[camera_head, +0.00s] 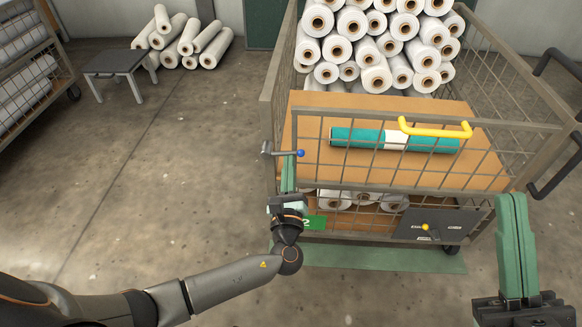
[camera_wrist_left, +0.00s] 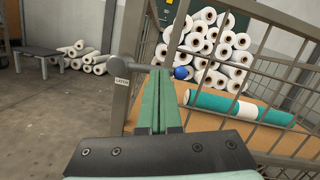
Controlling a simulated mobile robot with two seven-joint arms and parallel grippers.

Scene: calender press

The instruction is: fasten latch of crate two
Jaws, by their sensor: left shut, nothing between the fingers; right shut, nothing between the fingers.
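Crate two is a mesh-sided cart (camera_head: 268,100) full of white rolls, with a green sign marked 2 (camera_head: 315,222) low at its front left. Its latch (camera_head: 268,150) is a grey lever with a blue knob (camera_head: 300,153) at the front left corner post. In the left wrist view, the blue knob (camera_wrist_left: 183,72) shows just right of my left fingertips, and the latch post (camera_wrist_left: 121,88) stands left of them. My left gripper (camera_head: 289,163) is shut and empty, its tips at the lever; contact is unclear. My right gripper (camera_head: 512,200) is shut and empty at the crate's front right.
The front mesh panel has a yellow handle (camera_head: 435,130); behind it a teal-and-white roll (camera_head: 370,138) lies on a brown board (camera_head: 300,125). A dark plate with a yellow knob (camera_head: 425,227) is at lower right. A small table (camera_head: 115,62) and loose rolls stand back left. Floor at left is clear.

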